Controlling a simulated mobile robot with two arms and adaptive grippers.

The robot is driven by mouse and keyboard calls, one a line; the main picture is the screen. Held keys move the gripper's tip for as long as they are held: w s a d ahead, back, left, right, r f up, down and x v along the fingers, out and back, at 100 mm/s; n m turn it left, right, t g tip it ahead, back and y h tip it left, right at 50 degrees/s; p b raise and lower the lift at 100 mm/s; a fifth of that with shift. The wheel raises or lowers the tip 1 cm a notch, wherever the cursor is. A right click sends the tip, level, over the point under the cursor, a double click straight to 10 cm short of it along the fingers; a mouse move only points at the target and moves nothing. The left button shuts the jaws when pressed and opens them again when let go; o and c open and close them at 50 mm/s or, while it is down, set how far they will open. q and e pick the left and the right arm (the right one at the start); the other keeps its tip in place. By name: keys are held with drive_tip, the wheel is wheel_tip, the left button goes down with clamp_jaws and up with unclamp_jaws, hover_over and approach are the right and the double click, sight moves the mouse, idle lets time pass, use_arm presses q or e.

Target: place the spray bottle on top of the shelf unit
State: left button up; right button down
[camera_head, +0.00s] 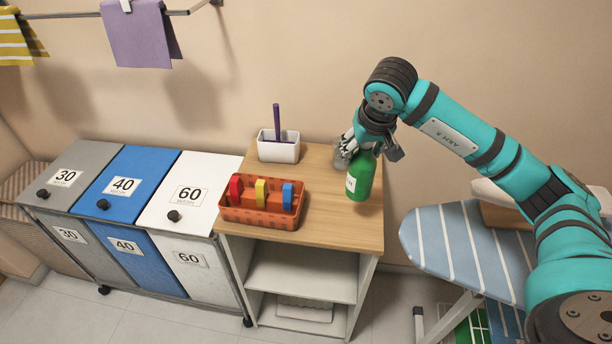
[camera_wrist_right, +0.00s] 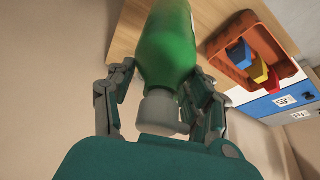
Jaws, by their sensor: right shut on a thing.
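A green bottle with a grey-white cap (camera_head: 361,178) is at the right part of the wooden top of the shelf unit (camera_head: 326,222), roughly upright. My right gripper (camera_head: 366,147) is shut on it near its cap end, coming from above. In the right wrist view the bottle (camera_wrist_right: 166,45) lies between the two fingers of the gripper (camera_wrist_right: 160,100). I cannot tell whether the bottle's base touches the top or hangs just above it. My left gripper is not in view.
An orange basket (camera_head: 262,218) with coloured items sits at the top's front left. A white pot (camera_head: 278,151) holding a purple item stands behind it. Laundry bins (camera_head: 190,192) stand left; a striped ironing board (camera_head: 466,246) is at right. The top's front right is clear.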

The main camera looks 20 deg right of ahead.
sight(357, 182)
drive_tip(key=shift+w+f, duration=0.1)
drive_tip(key=shift+f, duration=0.3)
wheel_tip(357, 182, down, 4)
drive_tip(key=shift+f+p, duration=0.25)
drive_tip(key=shift+p, duration=0.25)
wheel_tip(357, 182, down, 4)
drive_tip(key=shift+r+p, duration=0.25)
drive_tip(key=shift+p, duration=0.05)
drive_tip(key=shift+f, duration=0.3)
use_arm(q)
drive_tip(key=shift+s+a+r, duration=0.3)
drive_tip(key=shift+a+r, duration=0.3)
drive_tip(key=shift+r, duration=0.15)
use_arm(e)
drive_tip(key=shift+f, duration=0.15)
drive_tip(key=c, duration=0.5)
unclamp_jaws()
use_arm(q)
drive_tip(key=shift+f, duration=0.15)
